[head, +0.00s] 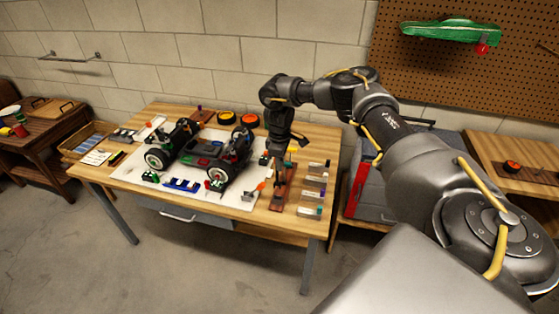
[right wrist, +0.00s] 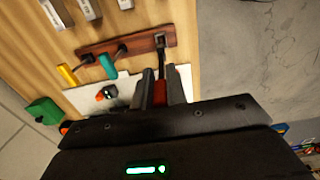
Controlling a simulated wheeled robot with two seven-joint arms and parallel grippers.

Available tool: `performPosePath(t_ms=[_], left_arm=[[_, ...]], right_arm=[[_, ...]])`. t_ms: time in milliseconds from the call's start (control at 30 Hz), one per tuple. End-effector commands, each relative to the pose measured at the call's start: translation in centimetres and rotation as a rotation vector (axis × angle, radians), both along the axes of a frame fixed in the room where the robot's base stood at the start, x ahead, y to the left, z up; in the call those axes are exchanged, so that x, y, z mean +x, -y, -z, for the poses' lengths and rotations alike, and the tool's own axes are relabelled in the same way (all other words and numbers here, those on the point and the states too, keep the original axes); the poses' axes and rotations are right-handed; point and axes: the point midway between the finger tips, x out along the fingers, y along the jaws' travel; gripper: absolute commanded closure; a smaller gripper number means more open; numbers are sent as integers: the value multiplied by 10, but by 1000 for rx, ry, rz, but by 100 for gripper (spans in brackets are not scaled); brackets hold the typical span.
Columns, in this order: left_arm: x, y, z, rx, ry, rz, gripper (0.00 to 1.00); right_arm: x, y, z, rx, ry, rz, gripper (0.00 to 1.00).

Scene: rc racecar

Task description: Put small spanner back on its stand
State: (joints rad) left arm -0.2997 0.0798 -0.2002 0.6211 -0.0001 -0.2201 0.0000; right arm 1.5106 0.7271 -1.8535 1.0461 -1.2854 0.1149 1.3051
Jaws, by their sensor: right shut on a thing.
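My right gripper (head: 279,178) is over the right part of the workbench, pointing down. In the right wrist view its fingers (right wrist: 162,88) are shut on the red handle of the small spanner (right wrist: 159,93). The spanner's grey metal end shows beyond the fingers, overlapping the right end of the dark wooden stand (right wrist: 140,46); I cannot tell whether it is seated or just above. The stand also holds a yellow-handled and a teal-handled tool. In the head view the stand (head: 276,205) is partly hidden by the gripper. My left gripper is not in view.
The RC car (head: 206,153) stands on a white mat (head: 133,170) left of the gripper. Several small boxes (head: 312,195) lie to the right of the stand. Orange-and-black round items (head: 225,118) are at the back. A red and grey cabinet (head: 358,190) stands right of the bench.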

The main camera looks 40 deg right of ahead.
Motion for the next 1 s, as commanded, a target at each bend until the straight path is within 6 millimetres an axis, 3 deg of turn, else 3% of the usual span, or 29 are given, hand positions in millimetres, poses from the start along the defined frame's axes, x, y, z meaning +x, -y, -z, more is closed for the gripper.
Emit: performPosePath(t_ms=[433, 1000], left_arm=[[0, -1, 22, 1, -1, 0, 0], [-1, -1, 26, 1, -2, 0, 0]], right_arm=[[0, -1, 43, 0, 0, 0, 100], [0, -1, 51, 1, 1, 0, 100]])
